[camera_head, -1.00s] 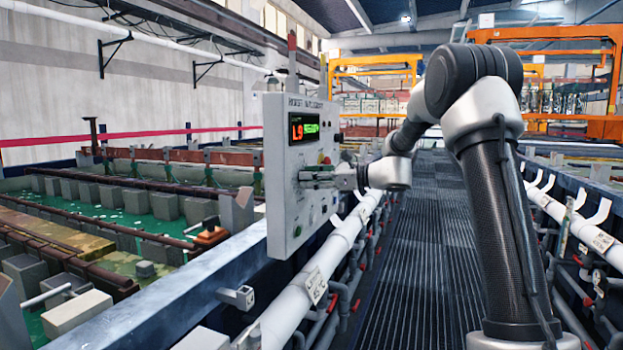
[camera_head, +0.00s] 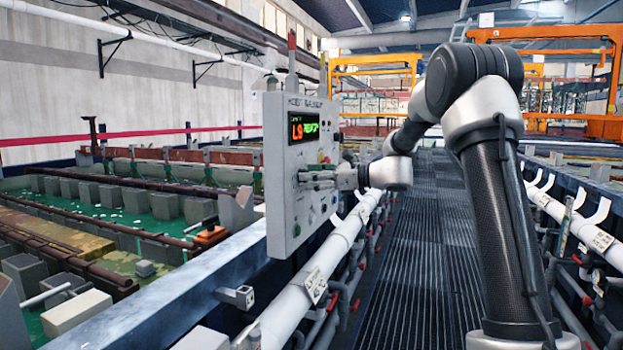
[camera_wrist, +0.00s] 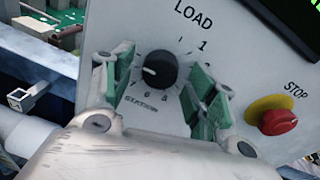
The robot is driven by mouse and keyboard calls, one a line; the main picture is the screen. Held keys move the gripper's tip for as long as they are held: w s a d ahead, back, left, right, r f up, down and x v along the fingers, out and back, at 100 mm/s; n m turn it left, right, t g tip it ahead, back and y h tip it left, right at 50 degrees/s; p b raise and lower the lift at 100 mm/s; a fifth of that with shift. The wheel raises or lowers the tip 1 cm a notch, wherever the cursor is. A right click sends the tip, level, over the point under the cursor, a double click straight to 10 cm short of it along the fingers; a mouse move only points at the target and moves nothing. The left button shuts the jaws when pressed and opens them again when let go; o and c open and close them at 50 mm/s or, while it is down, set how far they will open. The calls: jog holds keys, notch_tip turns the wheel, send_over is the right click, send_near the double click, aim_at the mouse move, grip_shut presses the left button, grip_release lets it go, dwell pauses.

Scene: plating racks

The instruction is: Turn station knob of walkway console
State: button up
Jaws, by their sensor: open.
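The walkway console (camera_head: 292,215) is a pale grey box standing over the left rail, with a lit display (camera_head: 303,128) reading L9 in red beside green text. The station knob (camera_wrist: 157,70) is a round black dial with a white pointer mark, ringed by numbers, above the word STATION in the wrist view. My gripper (camera_wrist: 163,85) is open, with a green-padded finger on either side of the knob; a gap shows between pads and knob. In the head view my gripper (camera_head: 318,180) is at the console's face and hides the knob.
A red STOP button (camera_wrist: 279,121) on a yellow base sits right of my gripper. LOAD lettering is above the knob. A white pipe (camera_head: 318,283) and blue rail run below the console. The grated walkway (camera_head: 420,230) is clear. Green tanks (camera_head: 130,215) lie to the left.

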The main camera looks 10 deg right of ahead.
jog(key=v, duration=1.1)
jog(key=shift+s+d, duration=0.2)
jog(key=shift+d, duration=0.1)
jog(key=s+d+f+n+g+h, duration=0.2)
jog(key=s+f+n+g+h, duration=0.55)
jog(key=s+f, duration=0.7)
jog(key=s+d+r+n+t+h, duration=0.1)
jog(key=s+r+n+h, duration=0.1)
jog(key=s+n, duration=0.5)
jog(key=s+d+r+n+t+h, duration=0.1)
jog(key=s+r+n+h, duration=0.2)
jog(key=s+n, duration=0.5)
jog(key=shift+s+d+t+h, duration=0.35)
jog(key=shift+s+h, duration=0.5)
jog(key=shift+s, duration=3.15)
